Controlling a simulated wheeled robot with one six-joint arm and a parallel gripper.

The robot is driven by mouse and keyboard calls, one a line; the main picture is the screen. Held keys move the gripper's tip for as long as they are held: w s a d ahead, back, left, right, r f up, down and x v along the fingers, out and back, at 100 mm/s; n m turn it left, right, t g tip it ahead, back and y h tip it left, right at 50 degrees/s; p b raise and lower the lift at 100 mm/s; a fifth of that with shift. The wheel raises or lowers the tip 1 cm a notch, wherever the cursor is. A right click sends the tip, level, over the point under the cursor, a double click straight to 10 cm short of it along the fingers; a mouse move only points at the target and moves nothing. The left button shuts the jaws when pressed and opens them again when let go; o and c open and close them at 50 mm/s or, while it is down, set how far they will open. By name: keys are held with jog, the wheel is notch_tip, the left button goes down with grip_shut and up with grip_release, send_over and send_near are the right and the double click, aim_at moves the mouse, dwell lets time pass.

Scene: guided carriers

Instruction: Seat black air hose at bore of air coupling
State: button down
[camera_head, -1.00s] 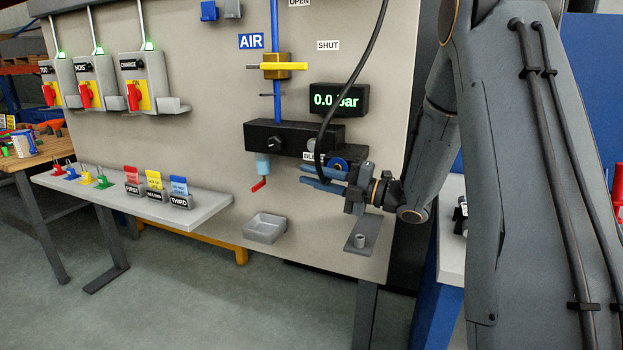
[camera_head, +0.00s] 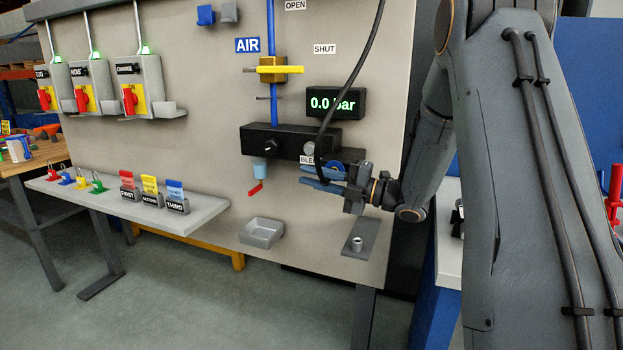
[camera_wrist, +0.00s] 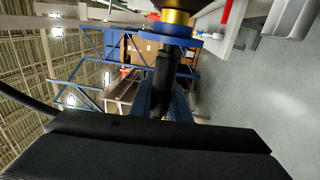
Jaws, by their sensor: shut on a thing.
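The black air hose (camera_head: 361,65) hangs from the top in the head view and loops down to my gripper (camera_head: 322,178). My gripper's blue fingers are shut on the hose's black end (camera_wrist: 164,72), between the fingers in the wrist view. The air coupling has a blue ring (camera_wrist: 186,40) and a brass part (camera_wrist: 175,16) in the wrist view. The hose end points at the ring and appears to meet it; the bore is hidden, so I cannot tell whether it is inside. In the head view the blue ring (camera_head: 330,167) lies behind my fingers, below the black manifold (camera_head: 283,141).
The gauge (camera_head: 336,103) reads 0.0 bar. A yellow valve handle (camera_head: 281,69) lies crosswise on the blue pipe. A red drain lever (camera_head: 255,188), a grey tray (camera_head: 262,232) and a bracket with a post (camera_head: 361,238) are near my gripper.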

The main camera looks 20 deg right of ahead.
aim_at(330, 181)
jog(key=c, duration=1.6)
grip_release()
jog(key=shift+d, duration=0.15)
jog(key=b+v, duration=0.2)
jog(key=v, duration=0.5)
jog(key=shift+s+d+f, duration=0.1)
jog(key=shift+s+d, duration=0.05)
jog(key=shift+s, duration=0.05)
